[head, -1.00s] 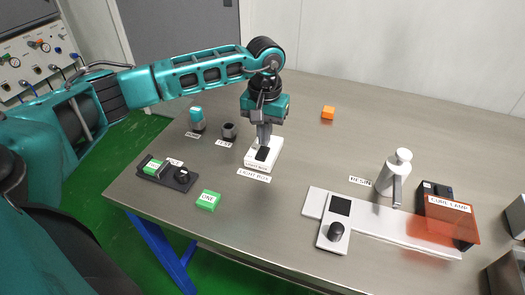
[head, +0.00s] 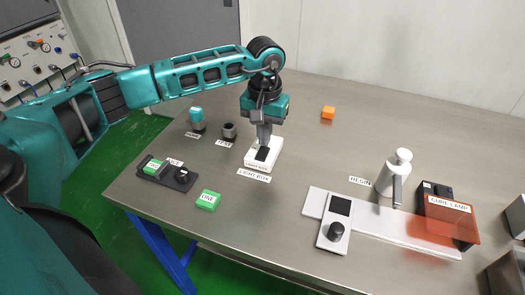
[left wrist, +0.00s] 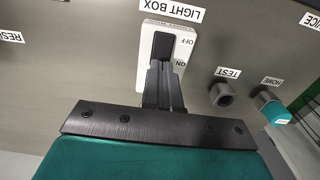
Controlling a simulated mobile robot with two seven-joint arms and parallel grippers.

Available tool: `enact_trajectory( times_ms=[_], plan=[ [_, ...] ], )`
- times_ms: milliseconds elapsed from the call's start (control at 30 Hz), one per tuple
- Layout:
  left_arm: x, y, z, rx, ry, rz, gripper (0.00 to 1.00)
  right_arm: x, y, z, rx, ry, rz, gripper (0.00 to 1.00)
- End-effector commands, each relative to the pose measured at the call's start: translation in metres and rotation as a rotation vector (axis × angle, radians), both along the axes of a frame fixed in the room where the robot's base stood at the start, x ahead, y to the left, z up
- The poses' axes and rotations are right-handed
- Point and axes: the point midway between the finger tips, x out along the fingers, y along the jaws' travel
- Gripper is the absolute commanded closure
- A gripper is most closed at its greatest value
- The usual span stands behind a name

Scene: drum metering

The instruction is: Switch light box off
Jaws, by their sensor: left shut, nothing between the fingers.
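The light box (head: 264,154) is a small white box with a black rocker switch (head: 262,153), lying on the table behind its "LIGHT BOX" label. In the left wrist view the light box (left wrist: 182,50) shows OFF and ON markings beside its black rocker (left wrist: 163,46). My left gripper (head: 264,143) points down, shut and empty, with its tips at the rocker. In the left wrist view the shut fingers (left wrist: 162,72) cover the ON end of the rocker. I cannot tell whether they touch it. My right gripper is not in view.
A teal-topped item (head: 196,118) and a dark TEST knob (head: 229,131) stand left of the light box. A black device (head: 168,174) and a green block (head: 208,200) lie nearer. A white bottle (head: 394,173), a cure lamp (head: 450,215) and an orange cube (head: 328,112) are to the right.

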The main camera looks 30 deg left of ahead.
Motion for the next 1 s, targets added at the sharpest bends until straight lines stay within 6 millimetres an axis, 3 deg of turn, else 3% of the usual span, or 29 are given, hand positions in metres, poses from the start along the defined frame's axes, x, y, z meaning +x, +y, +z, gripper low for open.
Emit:
enact_trajectory(
  times_ms=[1000],
  plan=[
    [0.0, 0.0, -0.012, 0.0, 0.0, 0.0, 1.0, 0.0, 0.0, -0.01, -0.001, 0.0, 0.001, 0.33]
  ],
)
